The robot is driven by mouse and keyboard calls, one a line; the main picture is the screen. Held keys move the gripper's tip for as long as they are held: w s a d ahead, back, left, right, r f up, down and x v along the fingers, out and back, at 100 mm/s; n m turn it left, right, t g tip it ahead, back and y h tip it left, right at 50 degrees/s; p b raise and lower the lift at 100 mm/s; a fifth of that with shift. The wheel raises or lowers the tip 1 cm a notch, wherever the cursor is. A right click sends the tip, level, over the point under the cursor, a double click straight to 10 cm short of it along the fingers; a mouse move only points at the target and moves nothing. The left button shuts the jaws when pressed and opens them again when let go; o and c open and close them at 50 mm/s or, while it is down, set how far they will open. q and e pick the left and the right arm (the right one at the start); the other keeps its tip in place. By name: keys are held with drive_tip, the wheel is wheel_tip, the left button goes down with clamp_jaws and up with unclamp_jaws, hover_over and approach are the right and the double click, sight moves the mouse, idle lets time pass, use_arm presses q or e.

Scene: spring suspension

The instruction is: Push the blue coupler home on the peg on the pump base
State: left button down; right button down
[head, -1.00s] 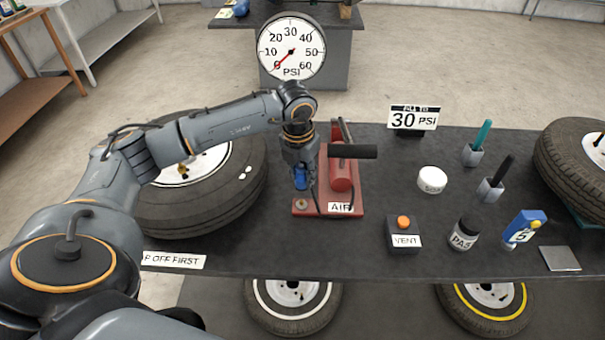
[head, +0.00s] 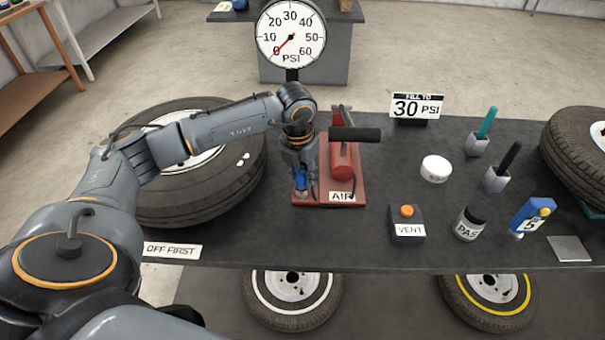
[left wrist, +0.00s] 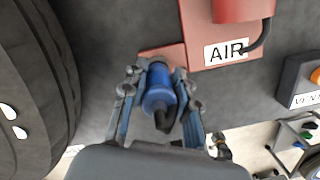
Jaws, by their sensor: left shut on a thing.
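The blue coupler (head: 301,181) is in my left gripper (head: 300,187), which is shut on it and points down over the front left corner of the red pump base (head: 320,199). In the left wrist view the coupler (left wrist: 158,88) sits between the two fingers (left wrist: 158,95), with a dark hose end at its near side. The peg is hidden under the coupler and gripper. I cannot tell how far down on the peg the coupler sits. My right gripper is not in view.
A red pump cylinder with a black handle (head: 354,134) stands right beside the gripper. A tire (head: 215,195) lies to the left. The VENT box (head: 406,224) is to the right. A gauge (head: 290,35) behind reads near 0.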

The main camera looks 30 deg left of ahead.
use_arm(q)
drive_tip(key=shift+f+b, duration=0.3)
drive_tip(key=shift+f, duration=0.05)
drive_tip(key=shift+f+b, duration=0.65)
drive_tip(key=shift+f, duration=0.15)
drive_tip(key=c, duration=0.9)
unclamp_jaws()
drive_tip(key=shift+c, duration=0.2)
drive_tip(key=shift+r, duration=0.1)
drive_tip(key=shift+r+p, duration=0.5)
drive_tip(key=shift+r, duration=0.1)
drive_tip(key=shift+r+p, duration=1.65)
drive_tip(key=shift+r, duration=1.15)
